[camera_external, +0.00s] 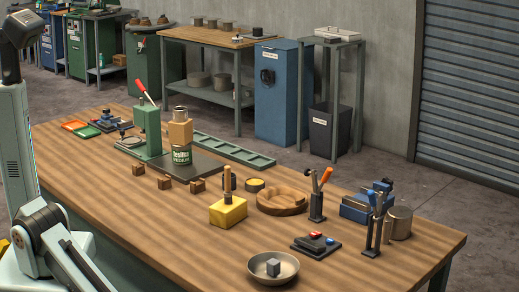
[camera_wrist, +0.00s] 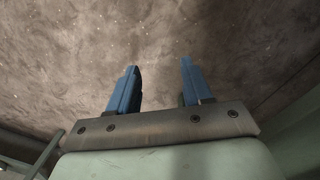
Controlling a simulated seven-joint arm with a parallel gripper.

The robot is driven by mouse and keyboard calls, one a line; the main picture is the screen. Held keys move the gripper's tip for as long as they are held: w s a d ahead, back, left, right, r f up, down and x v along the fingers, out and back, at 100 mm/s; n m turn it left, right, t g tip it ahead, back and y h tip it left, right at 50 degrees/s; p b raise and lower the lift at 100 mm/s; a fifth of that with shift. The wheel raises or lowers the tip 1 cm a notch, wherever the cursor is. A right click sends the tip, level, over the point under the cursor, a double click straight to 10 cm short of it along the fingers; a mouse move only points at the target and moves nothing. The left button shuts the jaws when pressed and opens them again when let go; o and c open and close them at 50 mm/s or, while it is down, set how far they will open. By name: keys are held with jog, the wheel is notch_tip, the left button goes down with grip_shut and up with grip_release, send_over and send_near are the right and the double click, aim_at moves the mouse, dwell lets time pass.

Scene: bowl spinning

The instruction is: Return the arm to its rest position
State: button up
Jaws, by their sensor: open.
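My gripper (camera_wrist: 158,90) shows in the wrist view with its two blue fingers spread apart and nothing between them. Only bare grey-brown floor or wall shows beyond the fingertips. In the external view my arm stands at the left edge, folded up beside the table and clear of everything on it; the gripper cannot be made out there. A shallow metal bowl (camera_external: 259,265) sits upright on the near part of the wooden table (camera_external: 130,220), with a small grey cube (camera_external: 273,267) in it.
The table holds a yellow block (camera_external: 228,212), a wooden dish (camera_external: 284,200), a green press (camera_external: 148,128), a can (camera_external: 181,155), small wooden blocks (camera_external: 165,183), tool holders (camera_external: 317,205) and a metal cup (camera_external: 399,222). The table's near left is clear.

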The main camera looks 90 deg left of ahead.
jog(key=s+a+r+n+g, duration=0.1)
jog(key=s+a+g, duration=0.2)
jog(key=s+a, duration=0.6)
jog(key=s+a+r+n+g+y, duration=0.1)
jog(key=s+a+g, duration=0.2)
jog(key=s+a, duration=0.6)
jog(key=a, duration=0.5)
jog(key=shift+r+n, duration=0.2)
jog(key=shift+n, duration=0.1)
jog(key=shift+s, duration=0.1)
